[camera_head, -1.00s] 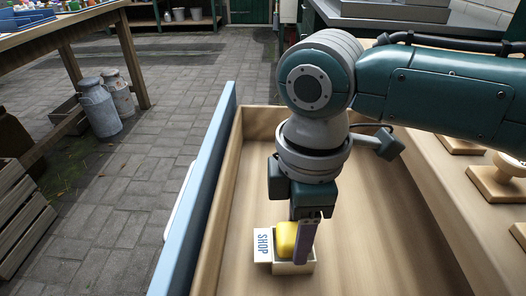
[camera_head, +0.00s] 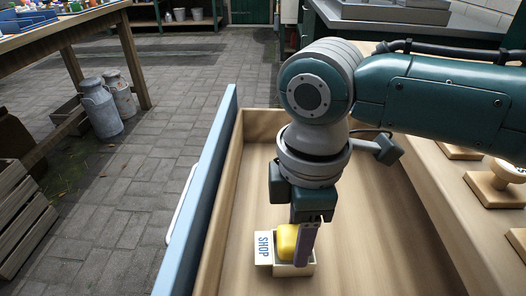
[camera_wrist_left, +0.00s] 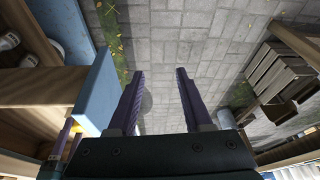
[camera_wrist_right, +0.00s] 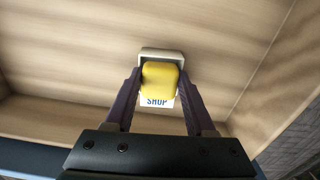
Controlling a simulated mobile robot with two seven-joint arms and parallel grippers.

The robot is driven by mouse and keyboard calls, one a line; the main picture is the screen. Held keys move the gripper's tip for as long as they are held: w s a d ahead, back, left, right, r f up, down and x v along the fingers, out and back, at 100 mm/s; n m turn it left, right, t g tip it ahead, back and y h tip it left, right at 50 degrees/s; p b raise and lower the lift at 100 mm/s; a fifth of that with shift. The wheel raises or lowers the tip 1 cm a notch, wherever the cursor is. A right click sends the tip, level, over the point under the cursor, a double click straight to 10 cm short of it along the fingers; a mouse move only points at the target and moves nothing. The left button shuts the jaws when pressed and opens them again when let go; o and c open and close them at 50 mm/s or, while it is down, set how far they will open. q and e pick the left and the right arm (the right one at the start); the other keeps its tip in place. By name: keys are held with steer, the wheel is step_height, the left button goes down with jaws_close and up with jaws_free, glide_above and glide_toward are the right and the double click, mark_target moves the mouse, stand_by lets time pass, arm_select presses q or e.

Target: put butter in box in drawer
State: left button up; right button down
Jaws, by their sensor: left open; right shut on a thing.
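The yellow butter (camera_head: 287,240) is at the small pale box (camera_head: 305,269) with a "SHOP" label (camera_head: 264,247), inside the open wooden drawer (camera_head: 228,180). My right gripper (camera_head: 302,250) points down into the drawer and is shut on the butter. In the right wrist view the butter (camera_wrist_right: 160,78) sits between the fingers, within the box's rim (camera_wrist_right: 161,54). Whether it touches the box floor is hidden. My left gripper (camera_wrist_left: 160,85) is open and empty above the paved floor, outside the drawer; it is not in the head view.
The drawer's blue front (camera_head: 205,185) stands at its left. Wooden stamps (camera_head: 492,185) stand on the surface at right. Milk churns (camera_head: 100,105), a wooden crate (camera_head: 20,220) and a table (camera_head: 70,35) are at left. The drawer floor behind the box is clear.

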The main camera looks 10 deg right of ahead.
steer(key=shift+c, duration=0.8)
jaws_free()
steer(key=c, duration=0.4)
step_height(320, 180, up, 3)
steer(key=p, duration=0.3)
steer(key=shift+f, duration=0.1)
step_height(320, 180, up, 6)
steer(key=p, duration=0.6)
steer(key=shift+p, duration=0.3)
steer(key=shift+f, duration=0.1)
